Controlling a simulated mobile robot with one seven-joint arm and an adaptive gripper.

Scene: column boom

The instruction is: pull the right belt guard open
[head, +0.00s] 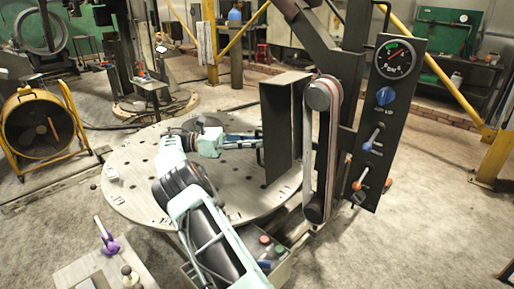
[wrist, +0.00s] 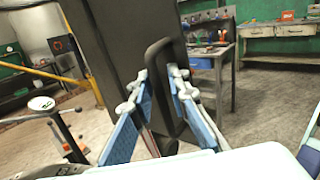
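The belt guard (head: 278,125) is a tall dark panel with a top lip, left of the belt (head: 323,150) and its two pulleys, which show uncovered from this side. In the wrist view the guard (wrist: 110,60) fills the upper middle, and its dark loop handle (wrist: 152,100) stands out towards me. My gripper (head: 258,143) is at the guard's left side. In the wrist view my gripper's fingers (wrist: 158,80) are apart, one on each side of the handle. Gaps show beside the bar, and I cannot tell whether either finger touches it.
A control panel (head: 392,115) with a gauge, a blue knob and levers stands right of the belt. A round perforated plate (head: 135,175) lies under my arm. A yellow fan (head: 38,125) stands at the left. Open floor (head: 420,220) lies at the right.

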